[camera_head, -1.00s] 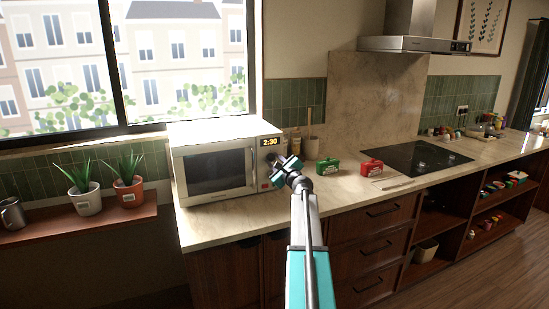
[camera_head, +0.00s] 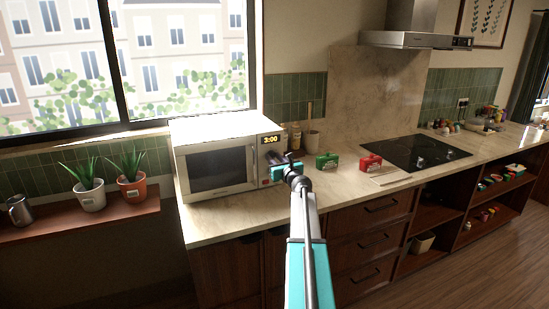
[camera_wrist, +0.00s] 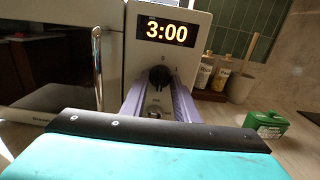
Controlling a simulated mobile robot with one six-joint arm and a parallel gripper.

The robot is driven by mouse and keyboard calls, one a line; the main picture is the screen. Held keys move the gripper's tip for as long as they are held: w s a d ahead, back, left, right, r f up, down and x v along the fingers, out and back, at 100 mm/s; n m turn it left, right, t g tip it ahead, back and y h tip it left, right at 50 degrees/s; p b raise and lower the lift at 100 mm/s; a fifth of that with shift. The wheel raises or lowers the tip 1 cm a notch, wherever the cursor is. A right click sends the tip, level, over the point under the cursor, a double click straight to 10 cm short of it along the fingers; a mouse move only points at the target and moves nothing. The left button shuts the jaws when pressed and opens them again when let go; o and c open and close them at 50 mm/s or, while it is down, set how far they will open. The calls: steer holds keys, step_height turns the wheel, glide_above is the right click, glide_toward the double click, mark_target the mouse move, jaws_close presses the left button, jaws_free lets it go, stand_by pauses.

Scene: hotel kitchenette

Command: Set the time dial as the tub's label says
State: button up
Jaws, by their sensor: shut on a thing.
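The microwave (camera_head: 222,165) stands on the counter, and its display (camera_wrist: 166,31) reads 3:00. A black dial (camera_wrist: 160,77) sits below the display in the wrist view. My gripper (camera_wrist: 158,88) reaches the control panel, with its pale purple fingers on either side of the dial, shut on it. In the head view my gripper (camera_head: 276,160) covers part of the panel. A green tub (camera_head: 327,162) and a red tub (camera_head: 370,162) stand on the counter to the right. The green tub also shows in the wrist view (camera_wrist: 266,122). Their label text is too small to read.
Bottles (camera_wrist: 212,75) and a utensil crock (camera_head: 312,138) stand behind, right of the microwave. A board (camera_head: 390,176) lies before the black hob (camera_head: 416,154). Potted plants (camera_head: 90,196) stand on a shelf at left. The counter front near the tubs is clear.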

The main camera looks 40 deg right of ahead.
steer(key=shift+s+f, duration=0.1)
steer(key=o, duration=1)
steer(key=shift+o, duration=0.2)
steer(key=shift+s, duration=0.1)
steer(key=b+v, duration=0.3)
steer(key=v, duration=1)
steer(key=shift+s, duration=0.3)
steer(key=shift+a, duration=0.1)
